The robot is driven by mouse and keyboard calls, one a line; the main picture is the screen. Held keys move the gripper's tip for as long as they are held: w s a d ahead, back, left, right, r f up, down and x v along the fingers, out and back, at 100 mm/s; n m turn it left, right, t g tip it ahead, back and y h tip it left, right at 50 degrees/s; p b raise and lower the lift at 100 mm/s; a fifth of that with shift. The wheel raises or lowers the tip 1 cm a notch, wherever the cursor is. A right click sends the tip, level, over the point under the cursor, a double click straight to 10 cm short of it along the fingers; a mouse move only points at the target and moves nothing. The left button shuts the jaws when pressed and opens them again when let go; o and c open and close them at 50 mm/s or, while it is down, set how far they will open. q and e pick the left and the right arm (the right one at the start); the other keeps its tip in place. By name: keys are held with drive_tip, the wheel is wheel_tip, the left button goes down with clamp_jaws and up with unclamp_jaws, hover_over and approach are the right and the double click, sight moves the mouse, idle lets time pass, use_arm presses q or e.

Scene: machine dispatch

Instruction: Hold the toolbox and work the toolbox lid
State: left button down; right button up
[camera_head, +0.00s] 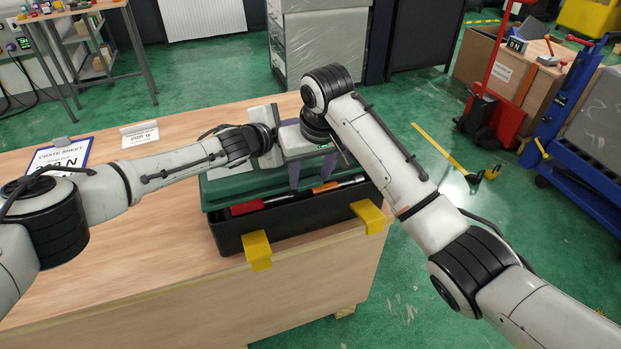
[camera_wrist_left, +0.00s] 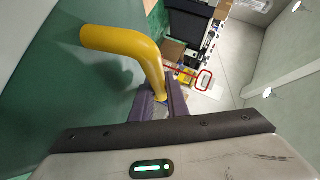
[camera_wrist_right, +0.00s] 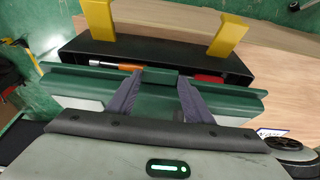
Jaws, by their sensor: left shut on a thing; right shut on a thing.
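The toolbox (camera_head: 310,222) is a black box at the table's front edge, with two yellow latches (camera_head: 257,250) on its front. Its green lid (camera_wrist_right: 155,91) stands partly open, leaving a gap along the front. In the right wrist view, my right gripper (camera_wrist_right: 156,80) is shut on the lid's front edge, one finger each side of a raised green part. In the left wrist view, my left gripper (camera_wrist_left: 161,96) is shut on the lower end of a curved yellow handle (camera_wrist_left: 125,45) beside a green surface. In the head view its fingers are hidden.
A red object (camera_head: 247,207) and an orange-and-black tool (camera_head: 326,187) show inside the box. The wooden table (camera_head: 130,250) is clear to the left, with a crate sheet (camera_head: 60,157) and a small sign (camera_head: 140,134) farther back. Green floor lies to the right.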

drive_tip(key=shift+w+a+r, duration=0.1)
drive_tip(key=shift+w+r, duration=0.1)
drive_tip(key=shift+r, duration=0.4)
drive_tip(key=shift+w+a+r, duration=0.1)
drive_tip(key=shift+w+r, duration=0.05)
drive_tip(key=shift+r, duration=0.45)
drive_tip(key=o, duration=1.5)
drive_tip(key=shift+s, duration=0.1)
drive_tip(key=shift+f, duration=0.1)
drive_tip(key=shift+s+a+f, duration=0.1)
drive_tip(key=shift+w+d+v, duration=0.1)
drive_tip(key=shift+d+v, duration=0.05)
drive_tip(key=shift+v, duration=2.85)
drive_tip(key=shift+w+d+v, duration=0.1)
drive_tip(key=shift+d+v, duration=0.05)
drive_tip(key=shift+v, duration=2.85)
